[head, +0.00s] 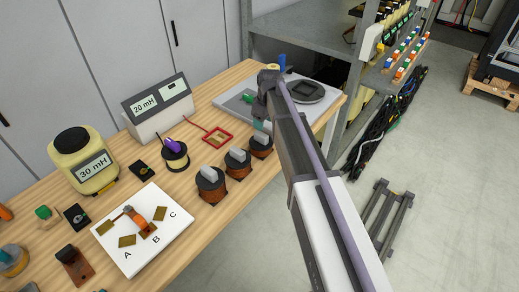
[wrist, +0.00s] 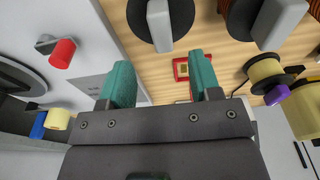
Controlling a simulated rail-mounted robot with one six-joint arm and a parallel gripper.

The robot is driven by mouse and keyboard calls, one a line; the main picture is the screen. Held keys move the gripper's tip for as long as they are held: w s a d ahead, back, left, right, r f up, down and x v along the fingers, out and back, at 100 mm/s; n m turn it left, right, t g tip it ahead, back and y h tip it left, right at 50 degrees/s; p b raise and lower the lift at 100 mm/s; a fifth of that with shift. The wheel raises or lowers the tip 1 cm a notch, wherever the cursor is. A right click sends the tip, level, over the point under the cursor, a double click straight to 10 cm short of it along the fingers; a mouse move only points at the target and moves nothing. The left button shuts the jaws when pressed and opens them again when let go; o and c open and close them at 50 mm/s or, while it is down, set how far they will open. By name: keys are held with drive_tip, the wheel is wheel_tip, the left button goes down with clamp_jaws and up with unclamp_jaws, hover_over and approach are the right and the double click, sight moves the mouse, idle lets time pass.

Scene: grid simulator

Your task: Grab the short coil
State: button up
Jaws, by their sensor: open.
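Three copper coils with black ends and grey top handles stand in a row on the wooden table: a front one (head: 211,190), a middle one (head: 237,169) and a back one (head: 261,149). The back one looks lowest, but I cannot tell surely which is the short coil. My gripper (head: 256,112) is above the table's far end, behind the back coil. In the wrist view my gripper (wrist: 160,82) has its teal fingers apart with nothing between them. One coil's black top (wrist: 136,18) lies beyond the fingertips, and another coil (wrist: 238,22) is to its right.
A red square frame (head: 217,137) lies left of the coils. A yellow spool with a purple top (head: 175,161) stands near it. A grey plate with a round dark pad (head: 301,92) is at the far end. A 20 mH meter (head: 158,105) and white A-B-C board (head: 165,245) are leftward.

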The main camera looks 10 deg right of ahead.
sight(262, 134)
drive_tip(key=f+b, duration=0.2)
drive_tip(key=f, duration=0.1)
drive_tip(key=f+b, duration=0.2)
drive_tip(key=f, duration=0.1)
drive_tip(key=a+f+b, duration=0.1)
drive_tip(key=f+b, duration=0.2)
drive_tip(key=shift+w, duration=0.4)
drive_tip(key=shift+d+r, duration=0.1)
drive_tip(key=shift+r, duration=0.2)
clamp_jaws()
